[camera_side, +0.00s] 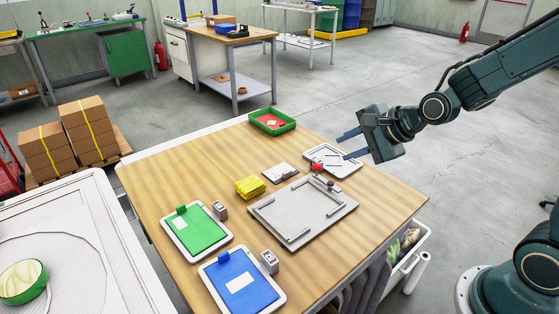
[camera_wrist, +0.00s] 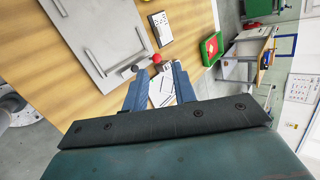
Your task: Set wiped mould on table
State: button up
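I cannot tell which piece is the mould.
A green tray (camera_side: 283,115) with red content stands at the back. A yellow stack (camera_side: 250,187) and a dark-and-white card (camera_side: 279,173) lie left of the plate. A green clipboard (camera_side: 197,230) and a blue clipboard (camera_side: 242,284) lie at the front left. Bare wood runs along the back left.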

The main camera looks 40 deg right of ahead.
jog(key=s+r+n+g, duration=0.1)
jog(key=s+r+n, duration=0.3)
jog(key=s+n, duration=0.5)
jog(key=s+r+n+g+h, duration=0.1)
jog(key=s+r+n, duration=0.3)
jog(key=s+n, duration=0.6)
jog(key=shift+s+r+g+h, duration=0.35)
jog(key=shift+s+g, duration=0.45)
jog(key=shift+s, duration=0.2)
